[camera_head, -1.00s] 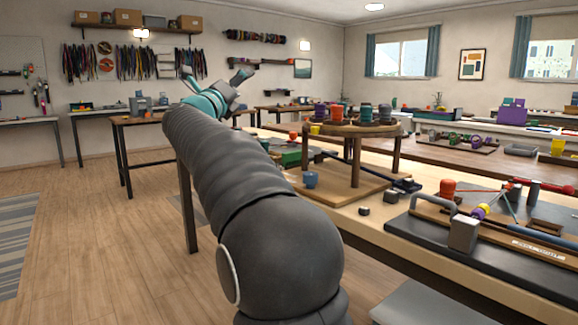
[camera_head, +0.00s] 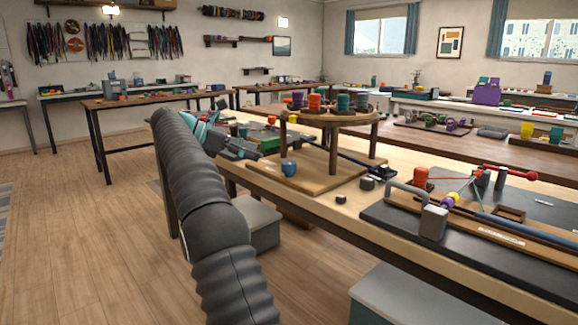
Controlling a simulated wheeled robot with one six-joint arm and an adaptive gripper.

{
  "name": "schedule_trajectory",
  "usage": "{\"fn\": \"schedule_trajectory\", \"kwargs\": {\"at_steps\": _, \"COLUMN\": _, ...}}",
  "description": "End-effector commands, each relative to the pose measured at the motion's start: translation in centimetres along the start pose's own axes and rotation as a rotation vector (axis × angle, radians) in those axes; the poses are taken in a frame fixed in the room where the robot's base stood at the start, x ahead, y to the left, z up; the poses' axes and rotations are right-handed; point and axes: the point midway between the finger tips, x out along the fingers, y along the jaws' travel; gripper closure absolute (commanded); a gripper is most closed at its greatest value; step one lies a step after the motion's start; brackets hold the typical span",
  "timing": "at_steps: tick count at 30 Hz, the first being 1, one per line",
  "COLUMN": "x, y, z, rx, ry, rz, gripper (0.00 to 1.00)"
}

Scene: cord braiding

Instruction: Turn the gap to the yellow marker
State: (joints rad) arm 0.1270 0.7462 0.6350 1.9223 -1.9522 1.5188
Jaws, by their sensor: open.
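A round wooden stand (camera_head: 329,117) on several legs rises from a square wooden base (camera_head: 318,180) on the near workbench. Orange, teal and dark spools stand around its top, such as the orange spool (camera_head: 314,102). A small yellow piece (camera_head: 292,118) shows at the left edge of the top; I cannot tell if it is the marker. The gap in the top cannot be made out from here. My gripper (camera_head: 254,154), teal and dark, is open and empty, left of the stand and apart from it, near the bench's left edge.
Floor at left is clear.

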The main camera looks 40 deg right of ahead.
Motion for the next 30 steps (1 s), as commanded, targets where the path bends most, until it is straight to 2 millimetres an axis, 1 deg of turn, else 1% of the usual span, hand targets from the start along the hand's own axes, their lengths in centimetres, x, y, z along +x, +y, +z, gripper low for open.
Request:
{"fn": "schedule_trajectory", "kwargs": {"at_steps": 1, "x": 1.2, "y": -0.1, "z": -0.2, "rx": -0.001, "ry": 0.000, "rz": -0.003, "gripper": 0.30}}
{"fn": "schedule_trajectory", "kwargs": {"at_steps": 9, "x": 6.2, "y": -0.1, "z": -0.1, "rx": -0.001, "ry": -0.001, "rz": -0.002, "gripper": 0.30}}
{"fn": "schedule_trajectory", "kwargs": {"at_steps": 15, "x": 9.3, "y": 0.0, "z": 0.0, "rx": -0.002, "ry": -0.001, "rz": -0.001, "gripper": 0.30}}
{"fn": "schedule_trajectory", "kwargs": {"at_steps": 18, "x": 10.3, "y": 0.0, "z": 0.0, "rx": -0.002, "ry": -0.001, "rz": 0.000, "gripper": 0.30}}
{"fn": "schedule_trajectory", "kwargs": {"at_steps": 21, "x": 10.9, "y": 0.0, "z": 0.0, "rx": -0.001, "ry": -0.001, "rz": 0.001, "gripper": 0.30}}
{"fn": "schedule_trajectory", "kwargs": {"at_steps": 30, "x": 11.3, "y": 0.0, "z": 0.0, "rx": -0.002, "ry": -0.001, "rz": 0.002, "gripper": 0.30}}
